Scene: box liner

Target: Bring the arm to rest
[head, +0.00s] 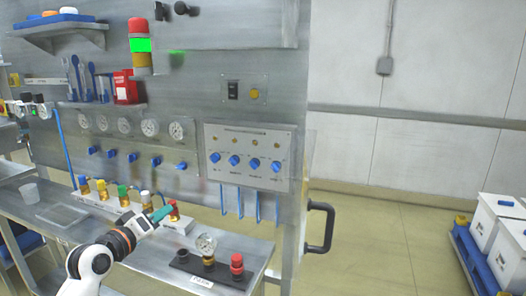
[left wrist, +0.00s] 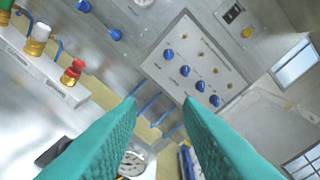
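My left arm (head: 92,262) comes in from the lower left in the head view and reaches over the metal bench. Its gripper (head: 161,213) has teal fingers and is in front of the row of coloured valves. In the left wrist view the two fingers of the gripper (left wrist: 159,102) are apart with nothing between them. Beyond them are the blue-knob panel (left wrist: 192,72) and a gauge (left wrist: 132,163). My right gripper is in neither view.
The valve rack (head: 105,201) runs along the bench, close to my gripper. A base with a gauge (head: 206,245) and a red-capped fitting (head: 237,265) stands right of it. A black handle (head: 321,228) sticks out at the bench's right end. Open floor (head: 395,240) lies beyond.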

